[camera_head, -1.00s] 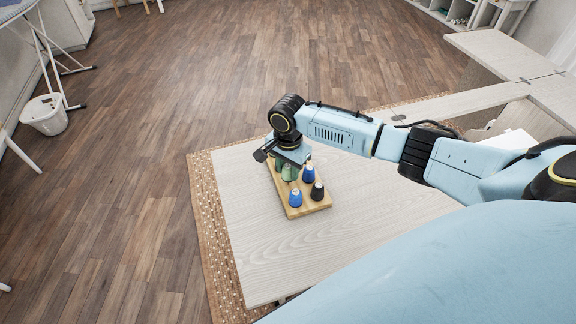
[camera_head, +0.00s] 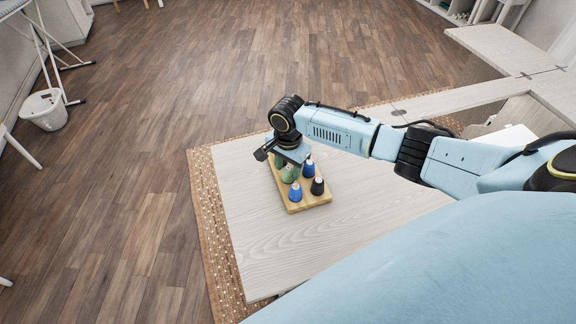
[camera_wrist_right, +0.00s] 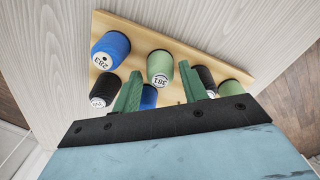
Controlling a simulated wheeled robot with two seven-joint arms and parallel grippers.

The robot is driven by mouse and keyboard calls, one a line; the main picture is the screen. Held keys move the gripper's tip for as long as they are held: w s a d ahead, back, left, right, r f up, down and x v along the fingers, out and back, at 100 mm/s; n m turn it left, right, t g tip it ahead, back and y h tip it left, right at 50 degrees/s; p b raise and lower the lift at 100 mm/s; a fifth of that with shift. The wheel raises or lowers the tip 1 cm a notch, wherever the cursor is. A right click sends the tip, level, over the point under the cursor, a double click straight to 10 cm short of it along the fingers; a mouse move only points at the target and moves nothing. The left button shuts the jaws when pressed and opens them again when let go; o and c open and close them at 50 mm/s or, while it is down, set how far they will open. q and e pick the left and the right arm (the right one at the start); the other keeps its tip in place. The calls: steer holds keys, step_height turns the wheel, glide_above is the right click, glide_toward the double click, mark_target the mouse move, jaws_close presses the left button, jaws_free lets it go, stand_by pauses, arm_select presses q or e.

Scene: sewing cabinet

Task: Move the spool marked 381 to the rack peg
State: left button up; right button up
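The green spool marked 381 (camera_wrist_right: 160,68) stands on the wooden rack board (camera_wrist_right: 185,48); its white label faces the right wrist camera. In the head view a green spool (camera_head: 289,174) shows partly under my right gripper (camera_head: 285,160). In the wrist view the right gripper (camera_wrist_right: 160,72) has its two green fingers apart, with the spool marked 381 showing between the tips and a gap on each side. I cannot tell how deep the fingers reach. No bare rack peg shows clearly; the gripper hides part of the board. My left gripper is not in view.
A blue spool marked 283 (camera_wrist_right: 110,48), black spools (camera_wrist_right: 205,78), another blue spool (camera_wrist_right: 148,97) and another green spool (camera_wrist_right: 231,88) crowd the board closely. The pale wooden tabletop (camera_head: 260,245) is clear around the board. A white basket (camera_head: 43,108) stands on the floor.

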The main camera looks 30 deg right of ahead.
steer(key=shift+o, duration=1.3)
steer(key=shift+r, duration=0.1)
step_height(320, 180, up, 13)
steer(key=p, duration=0.2)
